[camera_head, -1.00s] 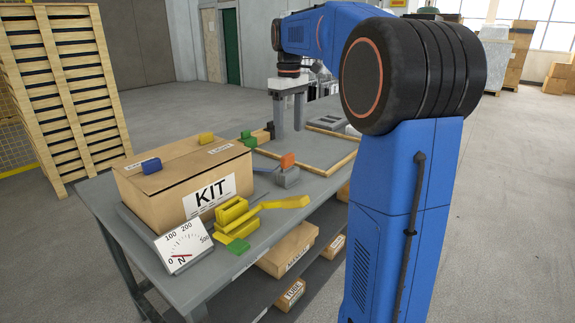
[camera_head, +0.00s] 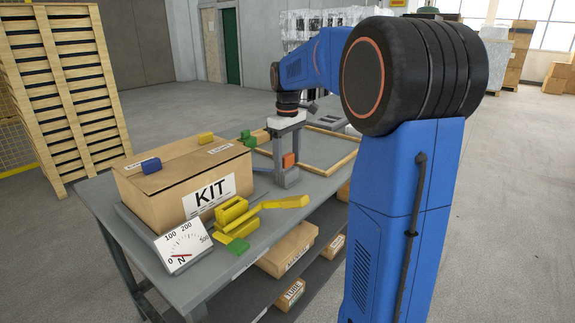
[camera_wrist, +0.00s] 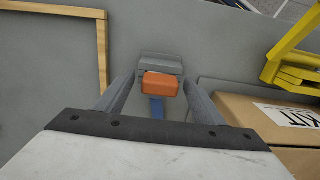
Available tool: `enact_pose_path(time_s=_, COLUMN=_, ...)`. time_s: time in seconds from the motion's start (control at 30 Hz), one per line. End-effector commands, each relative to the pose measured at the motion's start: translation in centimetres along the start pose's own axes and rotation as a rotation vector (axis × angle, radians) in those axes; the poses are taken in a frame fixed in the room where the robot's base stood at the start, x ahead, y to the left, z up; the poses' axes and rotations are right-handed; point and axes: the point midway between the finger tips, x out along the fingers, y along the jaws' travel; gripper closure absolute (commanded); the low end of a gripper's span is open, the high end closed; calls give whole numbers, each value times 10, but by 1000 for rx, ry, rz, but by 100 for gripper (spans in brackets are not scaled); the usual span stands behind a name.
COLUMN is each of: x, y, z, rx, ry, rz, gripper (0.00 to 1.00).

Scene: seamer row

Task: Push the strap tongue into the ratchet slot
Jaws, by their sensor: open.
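An orange block (camera_head: 289,160) sits on a grey block (camera_head: 287,178) on the bench, with a blue strip beside it. It also shows in the wrist view (camera_wrist: 160,86), where the blue strip (camera_wrist: 157,108) runs from under it; this looks like the strap tongue and strap. My gripper (camera_head: 287,180) is open and low over it, pointing down, one finger on each side of the orange block. The wrist view shows small gaps between fingers and block. A yellow slotted body (camera_head: 231,211), seemingly the ratchet, lies nearer, with a yellow bar (camera_head: 285,202) beside it.
A KIT carton (camera_head: 180,180) stands left of my gripper, with small blue and yellow blocks on top. A force dial (camera_head: 184,246) is at the near corner. A wooden frame (camera_head: 335,168) borders bare bench to the right.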

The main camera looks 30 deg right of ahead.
Motion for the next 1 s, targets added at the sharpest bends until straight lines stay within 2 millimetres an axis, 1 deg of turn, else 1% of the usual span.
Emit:
enact_pose_path(time_s=0.2, x=1, y=0, z=0, rx=0, ry=0, rz=0, gripper=38)
enact_pose_path(time_s=0.23, x=1, y=0, z=0, rx=0, ry=0, rz=0, gripper=40)
enact_pose_path(time_s=0.27, x=1, y=0, z=0, rx=0, ry=0, rz=0, gripper=47)
enact_pose_path(time_s=0.3, x=1, y=0, z=0, rx=0, ry=0, rz=0, gripper=57)
enact_pose_path(time_s=0.37, x=1, y=0, z=0, rx=0, ry=0, rz=0, gripper=71)
enact_pose_path(time_s=0.4, x=1, y=0, z=0, rx=0, ry=0, rz=0, gripper=81)
enact_pose_path(time_s=0.43, x=1, y=0, z=0, rx=0, ry=0, rz=0, gripper=82)
enact_pose_path(time_s=0.67, x=0, y=0, z=0, rx=0, ry=0, rz=0, gripper=82)
enact_pose_path(time_s=0.77, x=-4, y=0, z=0, rx=0, ry=1, rz=1, gripper=82)
enact_pose_path(time_s=0.87, x=-15, y=0, z=0, rx=0, ry=1, rz=1, gripper=82)
enact_pose_path(time_s=1.0, x=-40, y=1, z=-1, rx=0, ry=3, rz=2, gripper=82)
